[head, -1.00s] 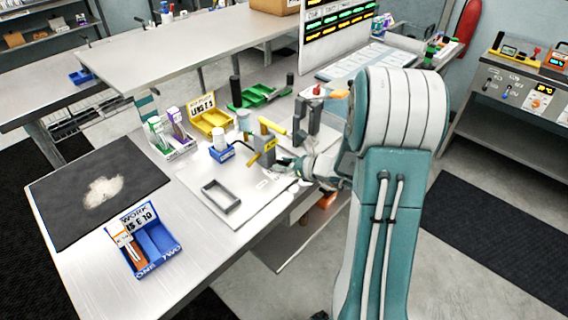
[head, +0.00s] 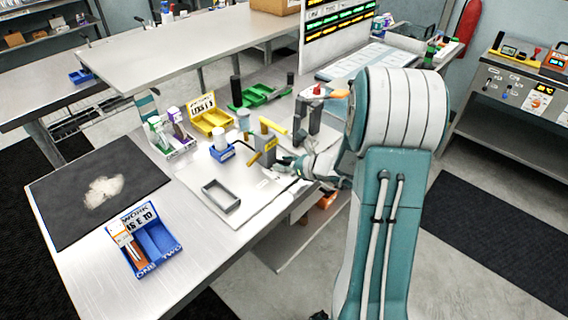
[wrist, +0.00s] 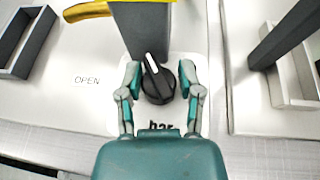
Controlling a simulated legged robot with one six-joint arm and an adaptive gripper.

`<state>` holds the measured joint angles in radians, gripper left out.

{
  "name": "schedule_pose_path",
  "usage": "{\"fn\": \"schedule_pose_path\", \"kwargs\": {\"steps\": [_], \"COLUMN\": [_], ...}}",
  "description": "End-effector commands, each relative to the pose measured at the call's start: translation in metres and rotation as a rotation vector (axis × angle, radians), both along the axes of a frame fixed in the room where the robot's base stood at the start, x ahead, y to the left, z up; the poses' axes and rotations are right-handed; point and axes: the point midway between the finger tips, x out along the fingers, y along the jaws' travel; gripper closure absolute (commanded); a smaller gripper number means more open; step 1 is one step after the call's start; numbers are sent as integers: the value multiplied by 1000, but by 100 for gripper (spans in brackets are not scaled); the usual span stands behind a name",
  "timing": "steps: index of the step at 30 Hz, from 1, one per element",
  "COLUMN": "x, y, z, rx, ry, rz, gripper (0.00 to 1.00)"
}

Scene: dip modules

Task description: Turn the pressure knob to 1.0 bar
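The pressure knob (wrist: 159,84) is a round black dial with a white pointer line, in the middle of the wrist view. Its pointer aims up and slightly left. The word "bar" shows below it, partly cut off by my gripper body; no scale numbers are readable. My gripper (wrist: 159,78) has one finger on each side of the knob. A narrow gap shows at the right finger; I cannot tell whether the left finger touches. In the head view my gripper (head: 290,163) is low over the panel on the bench, and the knob is hidden there.
A grey post (wrist: 143,30) with a yellow handle (wrist: 88,10) stands just beyond the knob. A dark rectangular frame (wrist: 22,42) lies left, near the label "OPEN". Another dark upright handle (wrist: 288,35) is at right. A blue tray (head: 150,245) stands at the bench front.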

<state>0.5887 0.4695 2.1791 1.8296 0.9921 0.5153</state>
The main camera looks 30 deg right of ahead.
Motion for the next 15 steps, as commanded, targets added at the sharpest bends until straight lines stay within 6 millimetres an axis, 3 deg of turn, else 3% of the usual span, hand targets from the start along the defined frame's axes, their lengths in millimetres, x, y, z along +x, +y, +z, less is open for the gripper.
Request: {"fn": "schedule_pose_path", "kwargs": {"steps": [15], "x": [-6], "y": [-4], "z": [2], "rx": [0], "ry": [2], "rz": [-1], "gripper": [25]}}
